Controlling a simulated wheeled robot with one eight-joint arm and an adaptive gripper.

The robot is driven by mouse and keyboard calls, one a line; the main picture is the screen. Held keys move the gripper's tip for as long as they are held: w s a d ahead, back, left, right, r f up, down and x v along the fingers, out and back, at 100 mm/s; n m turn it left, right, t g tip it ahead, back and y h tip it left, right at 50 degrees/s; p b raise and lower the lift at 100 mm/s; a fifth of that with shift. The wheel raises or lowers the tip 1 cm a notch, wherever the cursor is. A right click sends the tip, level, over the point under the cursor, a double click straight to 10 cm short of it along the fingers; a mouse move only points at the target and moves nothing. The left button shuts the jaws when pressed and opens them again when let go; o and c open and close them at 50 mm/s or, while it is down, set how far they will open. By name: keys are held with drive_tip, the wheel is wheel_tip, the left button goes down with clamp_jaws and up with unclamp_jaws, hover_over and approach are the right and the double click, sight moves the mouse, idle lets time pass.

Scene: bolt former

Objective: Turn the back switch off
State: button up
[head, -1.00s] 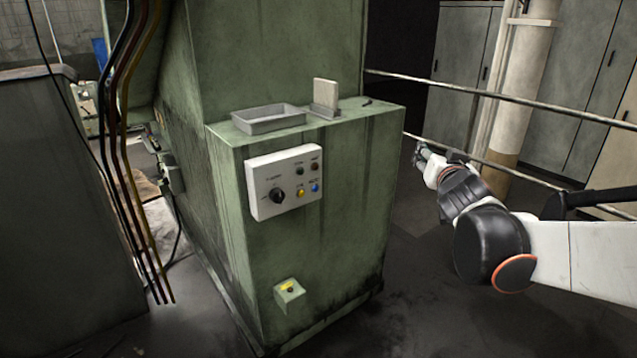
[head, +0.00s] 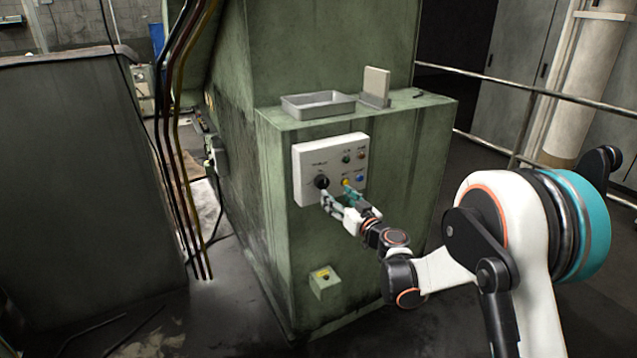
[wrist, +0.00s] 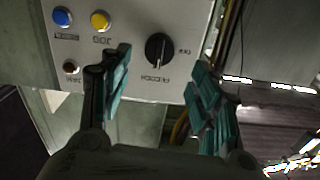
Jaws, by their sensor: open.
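A white control panel (head: 350,152) on the green machine carries a black rotary switch (head: 321,182) at its lower left. In the wrist view the picture is upside down and the black switch (wrist: 158,48) lies ahead, between the lines of the two fingers. My gripper (head: 337,200) is open and empty, just in front of the panel's lower edge. Its teal fingers also show in the wrist view (wrist: 158,75), one on each side of the switch, with a gap to it. I cannot read the switch labels clearly or tell which switch is called back.
Yellow (wrist: 100,20) and blue (wrist: 62,18) buttons sit beside the switch, close to one finger. A grey tray (head: 318,104) stands on the machine ledge. A small green box (head: 325,282) with a yellow-marked control is low on the front. Cables (head: 178,150) hang at left.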

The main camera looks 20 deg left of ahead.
sight(325, 185)
drive_tip(key=p+x, duration=0.1)
drive_tip(key=x, duration=0.6)
drive_tip(key=shift+w+a, duration=0.25)
drive_tip(key=shift+a, duration=0.05)
drive_tip(key=shift+w+a+m+p, duration=0.15)
drive_tip(key=shift+w+m+p, duration=0.15)
drive_tip(key=shift+m, duration=0.2)
drive_tip(key=shift+s+r+m+p, duration=0.15)
drive_tip(key=shift+m+p, duration=0.15)
drive_tip(key=shift+m, duration=0.9)
drive_tip(key=shift+m+p, duration=0.35)
drive_tip(key=shift+m, duration=0.85)
drive_tip(key=shift+f+m+b, duration=0.2)
drive_tip(key=shift+m+b, duration=0.2)
drive_tip(key=shift+m, duration=0.2)
drive_tip(key=m+b, duration=0.1)
drive_tip(key=m, duration=0.3)
drive_tip(key=shift+r, duration=0.1)
